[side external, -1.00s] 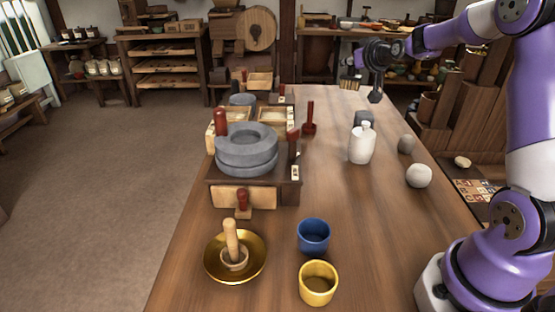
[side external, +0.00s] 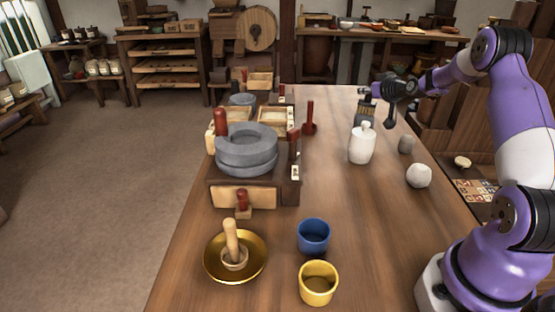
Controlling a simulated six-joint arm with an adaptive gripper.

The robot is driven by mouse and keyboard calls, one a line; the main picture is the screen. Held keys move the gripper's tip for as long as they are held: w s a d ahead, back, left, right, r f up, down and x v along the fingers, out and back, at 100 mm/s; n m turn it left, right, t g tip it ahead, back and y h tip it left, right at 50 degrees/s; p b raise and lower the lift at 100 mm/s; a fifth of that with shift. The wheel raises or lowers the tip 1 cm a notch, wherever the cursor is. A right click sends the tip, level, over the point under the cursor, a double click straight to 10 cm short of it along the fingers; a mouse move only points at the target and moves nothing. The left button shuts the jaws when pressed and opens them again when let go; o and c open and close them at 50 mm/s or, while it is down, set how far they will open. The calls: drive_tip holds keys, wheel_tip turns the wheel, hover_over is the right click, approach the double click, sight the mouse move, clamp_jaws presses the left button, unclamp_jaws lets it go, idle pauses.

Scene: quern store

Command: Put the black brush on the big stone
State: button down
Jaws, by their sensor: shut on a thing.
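My gripper (side external: 380,100) is at the far right part of the table, shut on the black brush (side external: 367,108). The brush is a small dark block with pale bristles pointing down. It is in front of or beside a dark grey block behind the white jar; I cannot tell whether they touch. The big stone (side external: 247,158) is a pair of stacked round grey discs with a hollow top, on a wooden stand left of centre. The brush is well to the right of it and farther back. The gripper's far finger is partly hidden.
A white lidded jar (side external: 362,146) stands just in front of the brush. A red upright handle (side external: 310,117) stands between brush and big stone. Blue (side external: 314,237) and yellow (side external: 318,283) cups are in front.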

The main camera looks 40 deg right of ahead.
drive_tip(key=c, duration=0.8)
unclamp_jaws()
drive_tip(key=shift+f, duration=0.1)
